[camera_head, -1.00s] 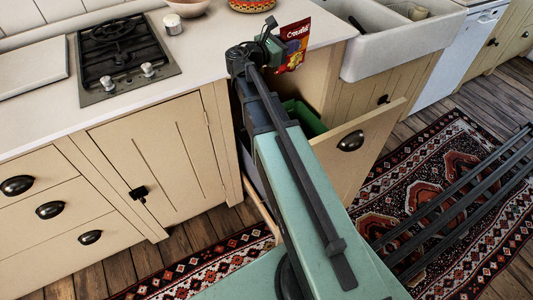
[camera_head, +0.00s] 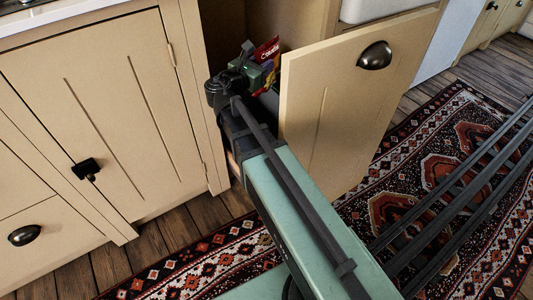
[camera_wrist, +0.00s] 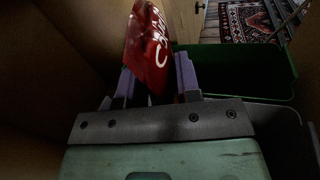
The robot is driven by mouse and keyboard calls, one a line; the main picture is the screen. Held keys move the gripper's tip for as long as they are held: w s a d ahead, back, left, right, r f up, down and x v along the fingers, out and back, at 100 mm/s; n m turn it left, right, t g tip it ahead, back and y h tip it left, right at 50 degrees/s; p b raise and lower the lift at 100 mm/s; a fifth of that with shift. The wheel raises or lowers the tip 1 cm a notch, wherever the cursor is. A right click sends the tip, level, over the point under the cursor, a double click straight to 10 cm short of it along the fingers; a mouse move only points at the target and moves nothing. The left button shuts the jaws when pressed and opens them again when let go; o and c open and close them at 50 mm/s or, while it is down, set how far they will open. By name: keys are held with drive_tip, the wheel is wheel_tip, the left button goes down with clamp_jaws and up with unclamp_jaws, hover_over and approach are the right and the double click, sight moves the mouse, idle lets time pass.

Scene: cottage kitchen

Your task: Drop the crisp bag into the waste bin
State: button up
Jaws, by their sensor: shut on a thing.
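The crisp bag (camera_head: 267,60) is red and yellow with white lettering. A green bin (camera_wrist: 240,72) lies beyond and to the right of the fingers in the wrist view, with a grey bin (camera_wrist: 285,135) nearer on the right. In the head view the bins are mostly hidden by my arm and the cabinet front. I cannot tell whether the bag is over a bin.
The pulled-out cabinet front (camera_head: 345,100) stands right of my arm. A closed cupboard door (camera_head: 95,110) is on the left. The sink (camera_head: 380,10) is above at the top. A patterned rug (camera_head: 440,170) covers the floor on the right.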

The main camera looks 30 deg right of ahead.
wheel_tip(320, 180, down, 6)
drive_tip(key=b, duration=0.6)
drive_tip(key=shift+r, duration=0.1)
drive_tip(key=o, duration=1)
drive_tip(key=v, duration=1)
drive_tip(key=shift+s+a, duration=0.15)
drive_tip(key=shift+a, duration=0.25)
